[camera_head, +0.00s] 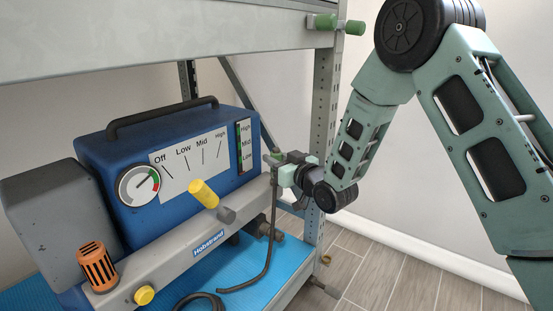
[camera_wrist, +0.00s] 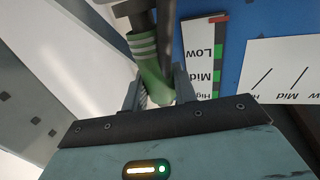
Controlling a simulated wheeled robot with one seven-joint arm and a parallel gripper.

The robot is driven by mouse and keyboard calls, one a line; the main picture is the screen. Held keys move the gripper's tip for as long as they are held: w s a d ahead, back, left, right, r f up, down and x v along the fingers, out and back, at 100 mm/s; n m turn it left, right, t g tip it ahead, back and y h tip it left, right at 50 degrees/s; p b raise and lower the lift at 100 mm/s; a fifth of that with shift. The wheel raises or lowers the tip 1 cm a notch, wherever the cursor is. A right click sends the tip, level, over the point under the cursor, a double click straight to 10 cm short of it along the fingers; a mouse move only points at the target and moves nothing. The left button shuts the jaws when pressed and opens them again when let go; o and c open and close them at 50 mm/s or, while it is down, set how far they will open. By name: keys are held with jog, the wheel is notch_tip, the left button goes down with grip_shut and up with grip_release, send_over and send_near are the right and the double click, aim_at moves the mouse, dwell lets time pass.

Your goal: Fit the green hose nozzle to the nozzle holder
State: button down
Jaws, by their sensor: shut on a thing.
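The green hose nozzle (camera_wrist: 150,72), with pale stripes around it, is between the two fingers of my gripper (camera_wrist: 158,92) in the wrist view. My gripper is shut on it. In the head view my gripper (camera_head: 280,172) is beside the right end of the blue machine, with a little of the nozzle (camera_head: 271,159) showing. A black hose (camera_head: 271,235) hangs below the gripper and runs down to the shelf. I cannot make out for sure which part is the nozzle holder. The contact between the nozzle and any holder is hidden.
The blue machine (camera_head: 190,135) stands on a blue shelf mat (camera_head: 245,272). The rack post (camera_head: 322,130) is close to my arm. Green fittings (camera_head: 326,22) sit high on the rack.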

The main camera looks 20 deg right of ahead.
jog(key=shift+f+b, duration=0.45)
jog(key=shift+f, duration=0.2)
jog(key=c, duration=1)
grip_release()
jog(key=shift+c, duration=0.2)
jog(key=p+v, duration=1.1)
jog(key=v, duration=0.6)
jog(key=shift+s, duration=0.15)
jog(key=shift+d, duration=0.1)
